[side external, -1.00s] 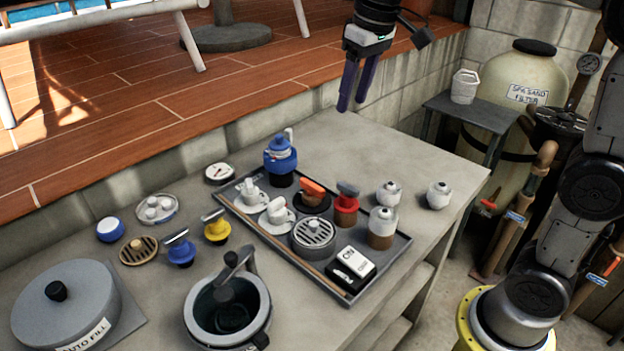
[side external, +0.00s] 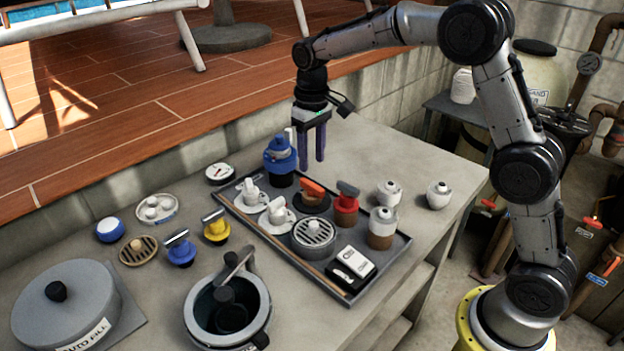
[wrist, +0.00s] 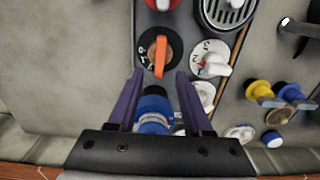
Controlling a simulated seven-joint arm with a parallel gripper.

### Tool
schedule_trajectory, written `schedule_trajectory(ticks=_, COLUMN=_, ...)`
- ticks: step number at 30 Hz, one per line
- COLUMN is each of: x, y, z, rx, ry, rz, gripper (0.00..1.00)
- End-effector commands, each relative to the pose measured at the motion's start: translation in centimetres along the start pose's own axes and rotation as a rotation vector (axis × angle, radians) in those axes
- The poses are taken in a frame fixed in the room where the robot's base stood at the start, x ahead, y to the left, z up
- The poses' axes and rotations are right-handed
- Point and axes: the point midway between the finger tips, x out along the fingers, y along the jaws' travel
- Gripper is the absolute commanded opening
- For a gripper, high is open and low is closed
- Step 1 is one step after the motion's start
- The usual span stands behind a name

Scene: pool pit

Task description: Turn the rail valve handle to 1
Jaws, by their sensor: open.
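My gripper (side external: 311,161) is open and empty, pointing down behind the rear of the grey tray; its two fingers also show in the wrist view (wrist: 160,76). An orange handle (side external: 312,187) sits on a round black dial on the tray. In the wrist view the orange handle (wrist: 160,57) lies just beyond the fingertips, roughly lengthwise in the picture. Beside it are two white handles on white dials, one nearer (side external: 279,212) and one farther (side external: 250,190). The nearer white handle (wrist: 215,68) has numbers including 3 and 2. I cannot tell which is the rail valve.
A blue bottle-like object (side external: 280,160) stands close beside the fingers. The tray (side external: 395,255) also holds a red-based valve (side external: 346,203), a round grate (side external: 314,234) and a white-and-black box (side external: 352,262). The bench's back right is clear.

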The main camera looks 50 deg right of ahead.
Motion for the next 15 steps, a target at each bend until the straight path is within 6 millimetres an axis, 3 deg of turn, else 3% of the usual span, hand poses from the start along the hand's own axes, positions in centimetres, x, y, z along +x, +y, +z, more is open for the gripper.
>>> schedule_trajectory(ticks=7, x=4.5, y=0.0, z=0.1, rx=0.0, ry=-0.004, rz=0.0, gripper=0.5)
schedule_trajectory(ticks=15, x=6.7, y=0.0, z=0.0, rx=0.0, ry=0.0, rz=0.0, gripper=0.5)
